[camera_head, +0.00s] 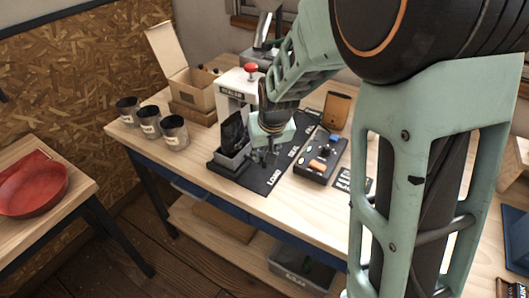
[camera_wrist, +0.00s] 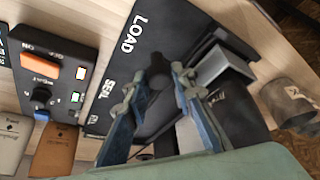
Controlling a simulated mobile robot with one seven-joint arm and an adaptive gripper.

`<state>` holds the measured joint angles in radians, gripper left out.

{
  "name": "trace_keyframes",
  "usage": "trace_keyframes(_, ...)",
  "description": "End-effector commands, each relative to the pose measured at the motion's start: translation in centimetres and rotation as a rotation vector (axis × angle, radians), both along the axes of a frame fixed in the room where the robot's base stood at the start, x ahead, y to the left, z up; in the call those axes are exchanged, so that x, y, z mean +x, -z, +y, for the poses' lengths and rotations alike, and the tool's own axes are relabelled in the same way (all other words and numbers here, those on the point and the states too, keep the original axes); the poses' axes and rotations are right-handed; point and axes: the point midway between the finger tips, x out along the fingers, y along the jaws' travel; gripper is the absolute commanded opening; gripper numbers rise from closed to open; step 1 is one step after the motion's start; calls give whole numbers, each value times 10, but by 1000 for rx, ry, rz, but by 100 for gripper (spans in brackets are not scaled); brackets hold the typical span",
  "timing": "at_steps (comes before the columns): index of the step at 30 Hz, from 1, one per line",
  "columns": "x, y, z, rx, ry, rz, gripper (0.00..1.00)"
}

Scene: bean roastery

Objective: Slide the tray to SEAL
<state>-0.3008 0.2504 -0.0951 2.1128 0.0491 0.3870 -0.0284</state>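The grey tray (camera_head: 231,161) sits on the black track mat (camera_head: 255,182), left of my gripper in the head view, with a dark bag (camera_head: 234,131) standing in it. It also shows in the wrist view (camera_wrist: 222,68). The mat carries the words LOAD, near the front, and SEAL, farther back. The tray is near the LOAD end. My gripper (camera_head: 264,155) is low over the mat beside the tray. In the wrist view its fingers (camera_wrist: 155,77) are apart, with a dark knob (camera_wrist: 158,73) showing between the tips. I cannot tell whether they touch it.
The sealer (camera_head: 236,90) with a red knob stands behind the tray. A control box (camera_head: 321,157) with lit switches is right of the mat. Several labelled cups (camera_head: 174,132) and an open carton (camera_head: 190,92) stand at left. Bare benchtop (camera_head: 197,171) shows between cups and mat.

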Motion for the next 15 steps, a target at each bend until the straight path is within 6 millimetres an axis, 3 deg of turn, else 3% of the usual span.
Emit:
trace_keyframes(5, 0, 0, 0, 0, 0, 0, 1)
trace_keyframes(15, 2, 0, -1, -1, 0, 0, 0)
